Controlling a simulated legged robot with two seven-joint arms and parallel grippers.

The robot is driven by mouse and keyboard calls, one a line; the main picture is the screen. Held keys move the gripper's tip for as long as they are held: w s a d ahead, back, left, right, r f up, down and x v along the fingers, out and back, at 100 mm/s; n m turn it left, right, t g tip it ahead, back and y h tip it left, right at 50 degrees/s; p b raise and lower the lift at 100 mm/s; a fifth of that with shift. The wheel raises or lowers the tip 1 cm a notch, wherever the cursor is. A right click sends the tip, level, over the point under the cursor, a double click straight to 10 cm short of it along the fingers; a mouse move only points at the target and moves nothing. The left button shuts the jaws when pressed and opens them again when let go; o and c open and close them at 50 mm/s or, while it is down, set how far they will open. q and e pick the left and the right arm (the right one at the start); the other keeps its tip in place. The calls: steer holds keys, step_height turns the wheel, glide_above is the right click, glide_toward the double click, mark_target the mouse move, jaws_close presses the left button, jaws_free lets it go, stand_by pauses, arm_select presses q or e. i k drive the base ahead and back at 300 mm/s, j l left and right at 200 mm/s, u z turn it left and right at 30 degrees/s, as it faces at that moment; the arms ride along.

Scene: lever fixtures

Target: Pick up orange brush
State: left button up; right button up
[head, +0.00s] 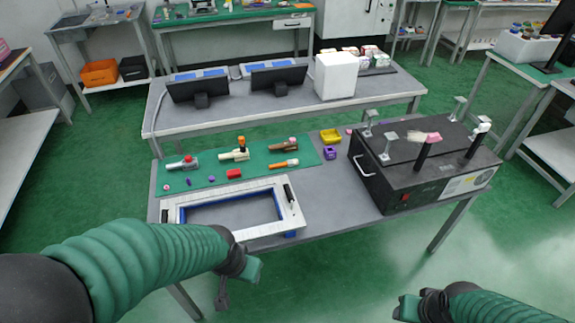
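The orange brush (283,164) appears to be the slim orange piece with a pale end, lying on the green mat (215,178) on the near table. A brown tool lies just behind it. My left gripper (238,282) is in front of the table's near edge, well short of the brush. It looks open and holds nothing that I can see. My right gripper (408,306) is at the bottom edge, right of centre, far from the brush. Its fingers are partly hidden, so its opening cannot be told.
A white frame (295,222) with a blue inner edge lies between my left gripper and the mat. A red block (234,174), yellow bin (331,135) and purple piece (329,153) are near the brush. A black box (385,185) with levers stands at the right.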

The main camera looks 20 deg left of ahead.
mark_target(290, 163)
steer(key=i+j+z, duration=0.35)
steer(key=i, duration=0.35)
steer(key=i+j+z, duration=0.35)
steer(key=i+j, duration=0.25)
steer(key=j, duration=0.1)
